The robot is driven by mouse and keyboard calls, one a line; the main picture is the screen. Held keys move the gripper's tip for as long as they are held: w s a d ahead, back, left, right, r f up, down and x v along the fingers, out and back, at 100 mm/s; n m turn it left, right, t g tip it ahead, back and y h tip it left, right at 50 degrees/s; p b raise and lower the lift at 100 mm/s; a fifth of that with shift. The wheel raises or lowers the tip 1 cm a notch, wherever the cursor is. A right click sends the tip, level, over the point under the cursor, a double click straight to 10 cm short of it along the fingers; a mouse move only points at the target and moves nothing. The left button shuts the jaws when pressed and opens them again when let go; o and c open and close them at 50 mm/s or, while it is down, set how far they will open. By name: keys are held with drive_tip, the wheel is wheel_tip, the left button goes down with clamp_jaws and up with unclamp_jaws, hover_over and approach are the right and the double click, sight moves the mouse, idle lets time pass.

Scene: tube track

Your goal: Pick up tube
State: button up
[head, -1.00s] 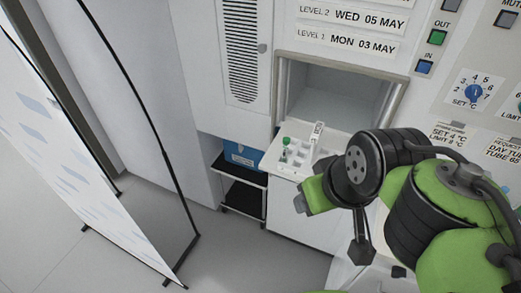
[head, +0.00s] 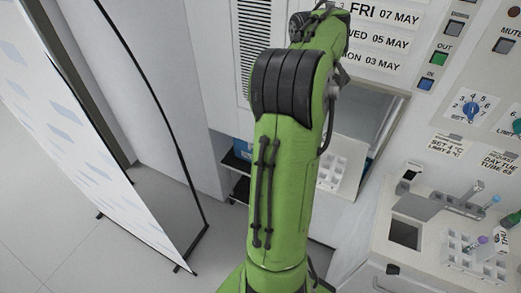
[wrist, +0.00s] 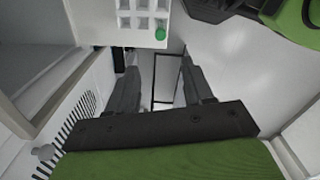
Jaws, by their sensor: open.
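A tube with a green cap (wrist: 160,34) stands at the corner of a white rack (wrist: 134,38) at the top of the wrist view. Only its cap shows clearly. My gripper (wrist: 160,72) is open, its two dark fingers apart with nothing between them. In the wrist picture the cap lies above the fingertips, apart from them. In the head view my arm hides the gripper and the green-capped tube; part of the white rack (head: 329,172) shows right of the arm. A purple-capped tube (head: 479,240) stands in another rack (head: 457,251) at the lower right.
An open hatch (head: 372,107) is behind my arm, below the date labels (head: 378,41). More tubes (head: 494,200) lie or stand on the right counter (head: 390,265).

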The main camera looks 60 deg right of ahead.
wheel_tip(320, 180, down, 10)
drive_tip(key=b, duration=0.5)
drive_tip(key=shift+s+f, duration=0.1)
drive_tip(key=shift+f, duration=0.05)
drive_tip(key=f, duration=0.3)
drive_tip(key=f+b, duration=0.1)
drive_tip(key=f, duration=0.1)
drive_tip(key=shift+s, duration=0.25)
drive_tip(key=shift+f, duration=0.35)
drive_tip(key=shift+r, duration=0.1)
drive_tip(key=c, duration=0.9)
wheel_tip(320, 180, up, 10)
drive_tip(key=p, duration=0.3)
